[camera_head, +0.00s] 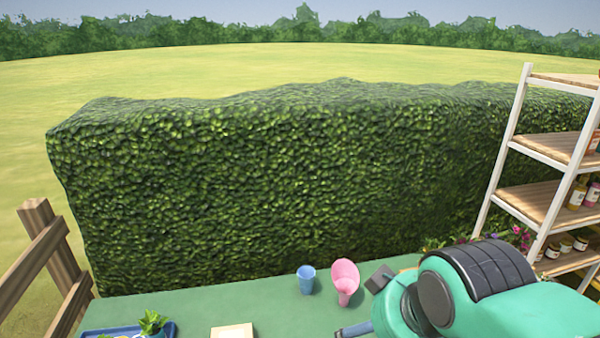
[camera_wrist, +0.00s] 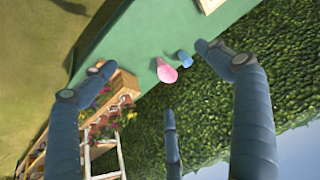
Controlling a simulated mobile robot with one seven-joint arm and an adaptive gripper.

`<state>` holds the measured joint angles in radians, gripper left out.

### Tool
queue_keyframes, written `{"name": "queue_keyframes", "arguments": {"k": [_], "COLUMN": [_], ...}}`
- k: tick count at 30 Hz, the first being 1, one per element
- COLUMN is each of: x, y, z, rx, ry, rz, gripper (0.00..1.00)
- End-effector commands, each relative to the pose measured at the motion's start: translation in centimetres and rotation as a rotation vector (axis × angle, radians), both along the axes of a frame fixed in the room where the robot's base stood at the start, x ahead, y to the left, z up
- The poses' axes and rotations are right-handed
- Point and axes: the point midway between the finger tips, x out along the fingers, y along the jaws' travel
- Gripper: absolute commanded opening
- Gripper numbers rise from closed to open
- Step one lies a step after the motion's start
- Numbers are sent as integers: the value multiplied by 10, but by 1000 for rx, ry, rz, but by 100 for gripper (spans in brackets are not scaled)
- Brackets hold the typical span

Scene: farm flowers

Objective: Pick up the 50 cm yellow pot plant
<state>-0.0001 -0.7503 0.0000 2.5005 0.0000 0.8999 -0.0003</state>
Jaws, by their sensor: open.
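No plant in a clearly yellow pot shows in either view. A small green leafy plant (camera_head: 152,322) stands on a blue tray (camera_head: 96,333) at the lower left of the head view; its pot is cut off by the frame edge. My gripper is open and empty in the wrist view (camera_wrist: 160,78), its blue-grey fingers spread apart. In the head view my arm covers the lower right, and only a bit of a finger shows at the bottom.
A blue cup (camera_head: 306,279) and a pink scoop-like vessel (camera_head: 345,278) stand on the green table (camera_head: 250,302). A pale square block (camera_head: 232,331) lies near the front. A shelf with jars (camera_head: 545,200) stands right, with flowers (camera_head: 517,236) beside it. A hedge (camera_head: 280,190) runs behind.

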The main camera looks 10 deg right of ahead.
Motion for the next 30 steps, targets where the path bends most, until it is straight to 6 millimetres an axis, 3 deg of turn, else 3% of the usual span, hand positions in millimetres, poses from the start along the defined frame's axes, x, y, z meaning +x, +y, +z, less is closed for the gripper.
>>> {"name": "queue_keyframes", "arguments": {"k": [8, 14, 20, 30], "x": [2, 15, 46, 119], "y": [-1, -5, -19, -56], "z": [1, 9, 24, 44], "rx": [-1, -11, -34, -77], "ry": [1, 16, 48, 119], "rz": [0, 4, 17, 48], "gripper": [89, 89, 89, 89]}}
